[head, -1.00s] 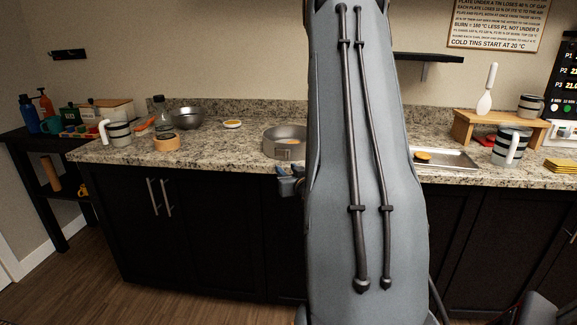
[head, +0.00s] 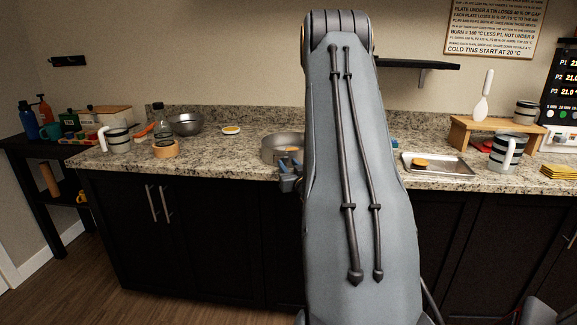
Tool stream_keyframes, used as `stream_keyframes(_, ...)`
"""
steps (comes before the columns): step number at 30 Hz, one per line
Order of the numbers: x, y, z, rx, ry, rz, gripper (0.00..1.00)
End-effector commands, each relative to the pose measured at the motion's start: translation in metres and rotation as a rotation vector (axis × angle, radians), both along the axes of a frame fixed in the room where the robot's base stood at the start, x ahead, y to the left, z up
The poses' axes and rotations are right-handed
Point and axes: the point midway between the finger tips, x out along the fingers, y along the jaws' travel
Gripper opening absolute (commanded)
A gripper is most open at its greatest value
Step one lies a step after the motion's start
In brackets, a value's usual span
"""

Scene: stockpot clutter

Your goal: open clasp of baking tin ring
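The baking tin ring (head: 270,153) is a round grey metal ring on the granite counter, left of my arm. Its right side is hidden behind my arm. A small tan or orange patch shows at its front wall, but I cannot make out the clasp. My gripper (head: 289,176) shows only in part at the counter's front edge, just below and in front of the ring, beside my arm. It is small and partly hidden, so I cannot tell whether its fingers are open or touch the ring.
A metal tray (head: 445,170) with a round orange-brown piece lies right of my arm. A metal bowl (head: 186,124) and a small dish (head: 230,130) are at left.

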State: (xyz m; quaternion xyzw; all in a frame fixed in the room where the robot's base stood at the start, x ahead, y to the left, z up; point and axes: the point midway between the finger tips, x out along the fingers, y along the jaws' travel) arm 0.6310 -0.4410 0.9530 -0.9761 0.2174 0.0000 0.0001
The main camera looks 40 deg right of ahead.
Motion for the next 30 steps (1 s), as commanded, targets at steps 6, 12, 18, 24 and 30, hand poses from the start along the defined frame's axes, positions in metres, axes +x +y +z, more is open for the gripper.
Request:
stream_keyframes(6,0.0,0.0,0.0,0.0,0.0,0.0,0.27)
stream_keyframes(12,0.0,0.0,0.0,0.0,0.0,0.0,0.0)
stream_keyframes(18,0.0,0.001,0.0,0.0,0.0,-0.007,0.0)
stream_keyframes(24,0.001,0.007,-0.001,0.001,0.0,-0.063,0.0)
stream_keyframes(30,0.003,0.018,-0.002,0.0,-0.002,-0.188,0.0)
